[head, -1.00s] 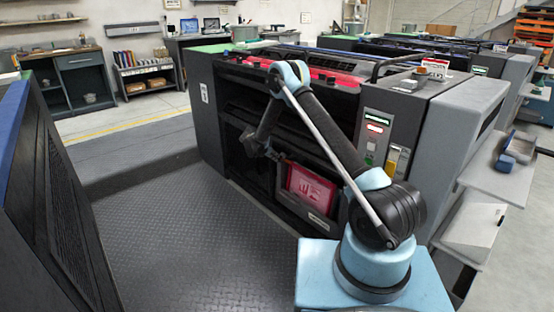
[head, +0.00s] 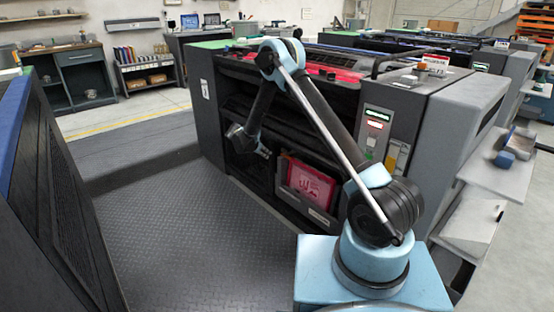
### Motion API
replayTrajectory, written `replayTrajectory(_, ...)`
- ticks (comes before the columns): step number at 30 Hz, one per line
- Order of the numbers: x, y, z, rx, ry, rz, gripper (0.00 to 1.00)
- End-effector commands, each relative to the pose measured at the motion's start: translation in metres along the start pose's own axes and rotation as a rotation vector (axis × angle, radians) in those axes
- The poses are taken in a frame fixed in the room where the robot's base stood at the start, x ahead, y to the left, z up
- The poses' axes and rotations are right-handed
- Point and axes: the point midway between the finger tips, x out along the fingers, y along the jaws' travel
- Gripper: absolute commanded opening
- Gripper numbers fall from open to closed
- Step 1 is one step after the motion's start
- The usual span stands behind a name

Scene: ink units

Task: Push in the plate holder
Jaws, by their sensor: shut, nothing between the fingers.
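The plate holder (head: 322,213) is a grey frame around a pinkish-red plate (head: 311,183) with white marks. It sits low in the dark front of the press unit, left of the control panel. It looks slightly proud of the front, but I cannot tell how far. My gripper (head: 268,154) is small and dark at the end of the folded arm. It is shut and empty, up and left of the holder's upper left corner, in front of the dark opening. It appears apart from the holder. My upper arm and silver rod pass to the right of the plate.
The press unit (head: 203,128) fills the middle, with a control panel (head: 376,135) right of the holder. The ribbed floor plate (head: 190,240) in front is clear. A dark machine (head: 50,200) stands at the left. Grey trays (head: 478,222) stick out at the right.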

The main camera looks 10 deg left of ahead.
Motion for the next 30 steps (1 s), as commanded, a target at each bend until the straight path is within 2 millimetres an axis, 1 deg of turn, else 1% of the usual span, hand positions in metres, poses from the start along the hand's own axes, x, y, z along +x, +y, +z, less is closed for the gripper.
replayTrajectory(1, 0.003, -0.009, -0.004, 0.0, 0.0, 0.0, 0.0)
replayTrajectory(3, 0.007, -0.017, -0.006, 0.001, 0.0, -0.001, 0.0)
replayTrajectory(5, 0.009, -0.02, -0.007, 0.001, 0.0, -0.001, 0.0)
replayTrajectory(8, 0.017, -0.021, -0.007, 0.002, 0.0, -0.002, 0.0)
replayTrajectory(11, 0.03, -0.02, -0.008, 0.003, 0.0, -0.002, 0.0)
replayTrajectory(25, 0.111, -0.021, -0.007, 0.002, -0.001, -0.002, 0.0)
replayTrajectory(27, 0.117, -0.021, 0.003, 0.003, -0.001, -0.002, 0.0)
replayTrajectory(30, 0.125, -0.021, 0.011, 0.003, 0.0, -0.001, 0.0)
